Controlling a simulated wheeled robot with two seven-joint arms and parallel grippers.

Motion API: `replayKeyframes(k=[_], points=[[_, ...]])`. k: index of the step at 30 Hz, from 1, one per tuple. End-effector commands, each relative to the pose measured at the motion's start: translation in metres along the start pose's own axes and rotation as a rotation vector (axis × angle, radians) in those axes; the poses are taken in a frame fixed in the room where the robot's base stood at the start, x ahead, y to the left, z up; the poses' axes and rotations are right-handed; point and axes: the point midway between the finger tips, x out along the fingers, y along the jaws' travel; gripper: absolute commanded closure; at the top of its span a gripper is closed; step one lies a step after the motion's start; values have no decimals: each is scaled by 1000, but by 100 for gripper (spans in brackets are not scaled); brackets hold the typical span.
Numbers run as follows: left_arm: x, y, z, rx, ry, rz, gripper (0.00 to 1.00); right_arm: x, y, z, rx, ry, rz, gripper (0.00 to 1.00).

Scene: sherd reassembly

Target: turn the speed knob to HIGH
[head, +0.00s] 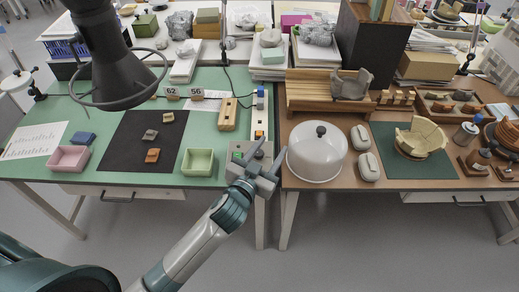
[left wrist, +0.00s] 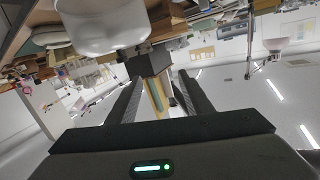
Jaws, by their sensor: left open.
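My left gripper (head: 272,147) is at the front edge of the green table, near the gap between the two tables, with its fingers apart and nothing held. A small grey-green control box (head: 238,149) sits just behind and left of it, partly hidden by the gripper. I cannot make out the speed knob or its marks. In the left wrist view the open fingers (left wrist: 159,77) show with a dark box-like thing (left wrist: 148,63) beyond and between their tips; I cannot tell if it touches them. My right gripper is not in view.
A white dome with a black knob (head: 316,152) stands close right of the left gripper; a white rounded body shows in the wrist view (left wrist: 105,25). A pale green tray (head: 197,162), a pink tray (head: 68,158) and a black mat with sherds (head: 125,150) lie left.

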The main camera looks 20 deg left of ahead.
Motion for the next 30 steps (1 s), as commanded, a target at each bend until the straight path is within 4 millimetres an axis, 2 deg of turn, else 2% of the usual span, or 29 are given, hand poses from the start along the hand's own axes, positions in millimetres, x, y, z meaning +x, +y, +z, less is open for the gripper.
replayKeyframes(k=[1, 5, 9, 12, 15, 19, 23, 26, 29, 30], points=[[9, 6, -20, 11, 62, 23, 54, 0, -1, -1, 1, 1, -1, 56], [26, 30, -78, 46, 251, 116, 54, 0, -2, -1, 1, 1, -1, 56], [32, 76, -149, 120, 493, 301, 54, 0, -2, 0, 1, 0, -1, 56], [25, 115, -186, 195, 634, 474, 54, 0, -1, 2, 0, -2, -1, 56], [13, 152, -205, 291, 729, 664, 54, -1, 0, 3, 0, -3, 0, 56], [-3, 192, -204, 445, 774, 927, 54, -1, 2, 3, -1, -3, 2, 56], [-13, 211, -178, 629, 719, 1182, 54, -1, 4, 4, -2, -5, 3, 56], [-12, 207, -148, 786, 602, 1354, 54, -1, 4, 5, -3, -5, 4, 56], [-5, 186, -116, 947, 422, 1489, 54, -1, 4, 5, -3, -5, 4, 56], [0, 172, -104, 1011, 335, 1530, 54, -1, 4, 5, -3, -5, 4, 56]])
